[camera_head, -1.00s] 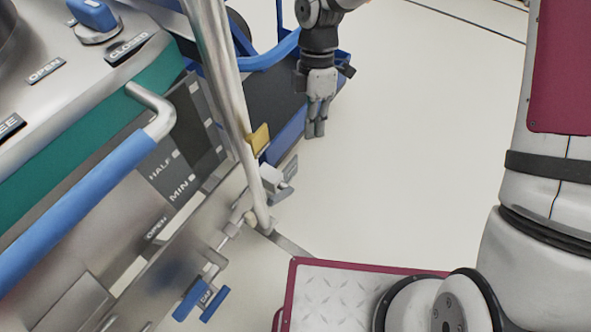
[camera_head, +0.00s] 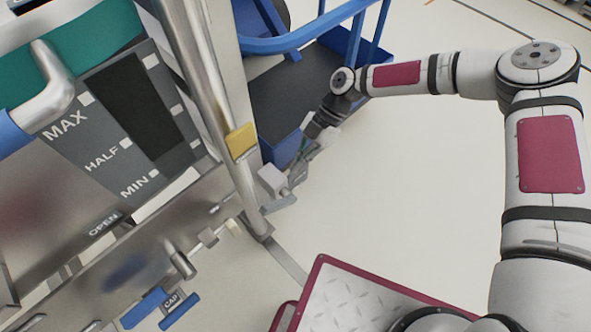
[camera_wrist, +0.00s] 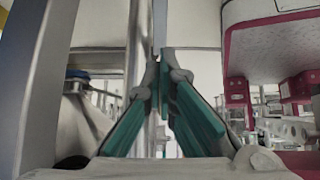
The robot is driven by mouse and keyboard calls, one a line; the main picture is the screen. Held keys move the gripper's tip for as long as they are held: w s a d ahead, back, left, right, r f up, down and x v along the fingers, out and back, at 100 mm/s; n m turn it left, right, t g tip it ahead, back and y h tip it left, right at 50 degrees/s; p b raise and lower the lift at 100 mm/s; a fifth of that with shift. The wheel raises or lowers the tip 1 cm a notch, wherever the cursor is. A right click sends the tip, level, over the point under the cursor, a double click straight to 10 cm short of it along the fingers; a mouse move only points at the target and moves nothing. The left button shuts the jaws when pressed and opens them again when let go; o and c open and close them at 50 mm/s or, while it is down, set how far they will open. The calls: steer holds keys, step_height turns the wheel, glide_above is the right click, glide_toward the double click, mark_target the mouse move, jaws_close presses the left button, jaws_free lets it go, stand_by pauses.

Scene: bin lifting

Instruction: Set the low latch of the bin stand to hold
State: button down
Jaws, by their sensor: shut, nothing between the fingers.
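The bin stand's steel post (camera_head: 215,110) rises at centre-left in the head view. Low on it sits a grey block-like latch (camera_head: 271,181) with a small grey plate (camera_head: 297,175) beside it; any lettering is too small to read. A yellow tab (camera_head: 240,140) is on the post above the block. My gripper (camera_head: 303,158) points down and left, just right of and above the latch. I cannot tell whether it touches the plate. In the wrist view my green-padded fingers (camera_wrist: 162,75) converge at the tips with nothing held, and a steel post stands behind them.
A blue cart (camera_head: 285,95) with a dark deck stands behind my gripper. The floor right of the stand (camera_head: 390,190) is clear.

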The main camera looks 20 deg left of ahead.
mark_target(270, 206)
steer(key=b+x, duration=0.3)
steer(key=x, duration=0.9)
steer(key=shift+d, duration=0.1)
steer(key=shift+s, duration=0.1)
steer(key=shift+s+a+f+t+h, duration=0.35)
steer(key=shift+s+f+t+h, duration=0.1)
steer(key=shift+s+t, duration=0.25)
steer(key=shift+b+x, duration=0.4)
steer(key=shift+x, duration=0.4)
steer(key=shift+s+r, duration=0.1)
